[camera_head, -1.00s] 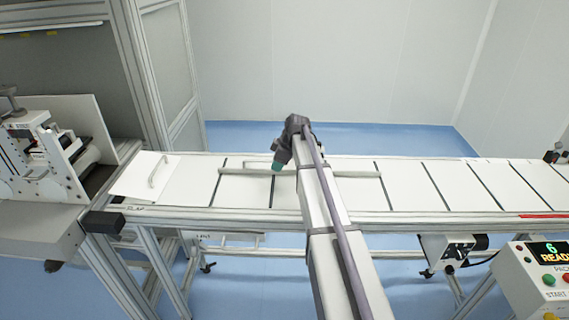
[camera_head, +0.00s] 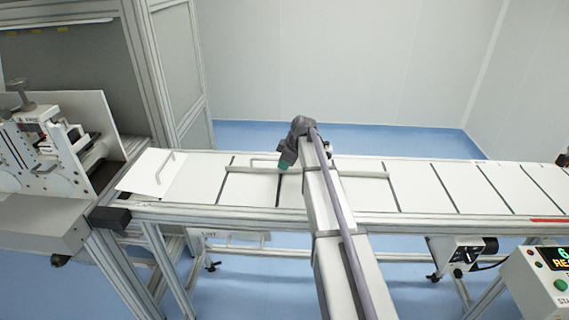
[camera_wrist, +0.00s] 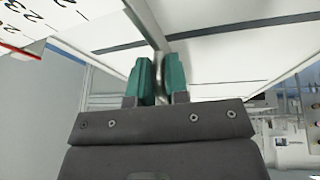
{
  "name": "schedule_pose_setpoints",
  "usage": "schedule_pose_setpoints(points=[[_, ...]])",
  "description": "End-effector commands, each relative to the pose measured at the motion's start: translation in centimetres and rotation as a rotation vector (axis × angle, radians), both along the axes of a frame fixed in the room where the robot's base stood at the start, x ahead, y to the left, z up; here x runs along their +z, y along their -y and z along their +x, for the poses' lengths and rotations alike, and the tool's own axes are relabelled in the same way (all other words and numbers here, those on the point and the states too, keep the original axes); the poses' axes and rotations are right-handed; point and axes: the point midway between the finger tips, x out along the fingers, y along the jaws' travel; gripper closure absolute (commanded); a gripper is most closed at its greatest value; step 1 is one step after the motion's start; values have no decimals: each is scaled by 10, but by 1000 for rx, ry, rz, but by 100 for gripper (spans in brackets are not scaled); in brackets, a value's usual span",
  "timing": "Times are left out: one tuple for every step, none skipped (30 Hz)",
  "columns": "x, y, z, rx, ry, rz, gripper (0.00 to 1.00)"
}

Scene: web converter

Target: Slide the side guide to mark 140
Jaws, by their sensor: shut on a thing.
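The side guide is a long pale bar (camera_head: 362,174) lying lengthwise over the white conveyor, with a thin loop handle on it (camera_head: 264,160). My arm crosses in front of its middle. My gripper (camera_head: 285,166) is at the guide's handle, its green fingers partly hidden by my arm. In the wrist view my gripper (camera_wrist: 158,78) has its two green fingers closed around the metal handle, with the bar passing just beyond. A printed number scale (camera_wrist: 30,25) with a red edge shows at the upper left of the wrist view. Mark 140 cannot be read.
The conveyor (camera_head: 420,188) carries white sheets with dark gaps. A control box (camera_head: 545,285) is at the lower right. A red strip (camera_head: 548,220) lies on the front rail at right.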

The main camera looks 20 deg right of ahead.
Motion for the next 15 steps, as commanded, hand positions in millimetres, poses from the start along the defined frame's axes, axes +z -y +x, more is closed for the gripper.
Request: schedule_pose_setpoints(points=[[0, 0, 0, 1, 1, -1, 100], [0, 0, 0, 1, 1, -1, 100], [0, 0, 0, 1, 1, -1, 100], [0, 0, 0, 1, 1, -1, 100], [0, 0, 0, 1, 1, -1, 100], [0, 0, -1, 1, 1, -1, 100], [0, 0, -1, 1, 1, -1, 100], [0, -1, -2, 1, 1, -1, 100], [0, -1, -2, 1, 1, -1, 100], [0, -1, -3, 1, 1, -1, 100], [0, -2, -4, 1, 1, -1, 100], [0, -2, -5, 1, 1, -1, 100], [0, -3, -5, 1, 1, -1, 100], [0, -3, -6, 1, 1, -1, 100], [0, -3, -7, 1, 1, -1, 100]])
